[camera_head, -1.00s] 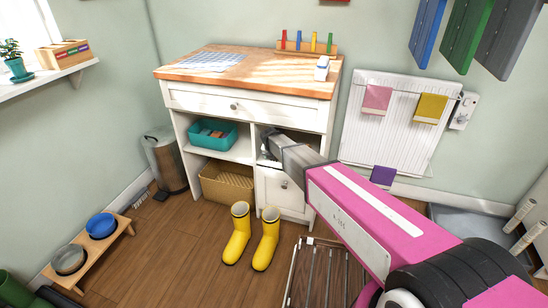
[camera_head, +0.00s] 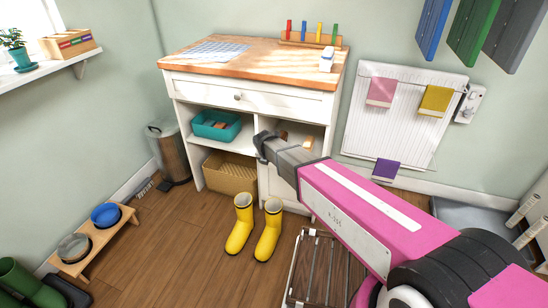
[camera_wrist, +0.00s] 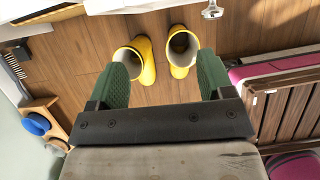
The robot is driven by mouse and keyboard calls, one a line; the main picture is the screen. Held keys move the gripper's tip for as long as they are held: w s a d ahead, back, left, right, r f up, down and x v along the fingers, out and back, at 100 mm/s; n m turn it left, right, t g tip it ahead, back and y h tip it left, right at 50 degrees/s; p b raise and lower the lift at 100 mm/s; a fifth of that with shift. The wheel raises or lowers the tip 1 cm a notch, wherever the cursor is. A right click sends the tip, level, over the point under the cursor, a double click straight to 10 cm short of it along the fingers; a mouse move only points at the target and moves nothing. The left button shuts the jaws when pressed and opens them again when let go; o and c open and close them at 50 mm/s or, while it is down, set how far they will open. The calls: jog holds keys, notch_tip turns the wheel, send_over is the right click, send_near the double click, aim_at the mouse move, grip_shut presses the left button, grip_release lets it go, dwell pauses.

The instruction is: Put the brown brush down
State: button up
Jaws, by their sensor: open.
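My gripper (camera_head: 262,147) is in front of the white cabinet's right-hand open compartment (camera_head: 318,133). In the wrist view its two green finger pads (camera_wrist: 163,78) stand wide apart with nothing between them. A small brown thing (camera_head: 283,136), likely the brown brush, shows inside that compartment, just behind my gripper. It is apart from the fingers and partly hidden by my arm. A small tan piece shows to its right in the same compartment; I cannot tell whether it belongs to the brush.
Yellow boots (camera_head: 257,228) stand on the floor below my gripper. A teal bin (camera_head: 216,126) and a wicker basket (camera_head: 230,175) fill the left compartments. A slatted rack (camera_head: 318,268) is under my arm. Pet bowls (camera_head: 105,215) stand at left. Floor between bowls and boots is clear.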

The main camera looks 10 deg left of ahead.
jog(key=shift+s, duration=0.2)
jog(key=s+d+r+m+g, duration=0.1)
jog(key=d+r+m, duration=0.1)
jog(key=d+m, duration=0.95)
jog(key=s+d+r+m+g, duration=0.2)
jog(key=d+m, duration=0.5)
jog(key=d, duration=0.9)
jog(key=s+d+r+m, duration=0.1)
jog(key=s+d+m, duration=0.3)
jog(key=d+m, duration=0.4)
jog(key=s+d+r+m+g, duration=0.1)
jog(key=s+d+r+m, duration=0.1)
jog(key=s+d+m, duration=0.3)
jog(key=d+m, duration=0.3)
jog(key=d, duration=0.1)
jog(key=shift+s+d+m+g, duration=0.15)
jog(key=shift+d+m+g, duration=0.15)
jog(key=shift+d+m, duration=0.1)
jog(key=shift+o, duration=0.4)
jog(key=shift+a, duration=0.1)
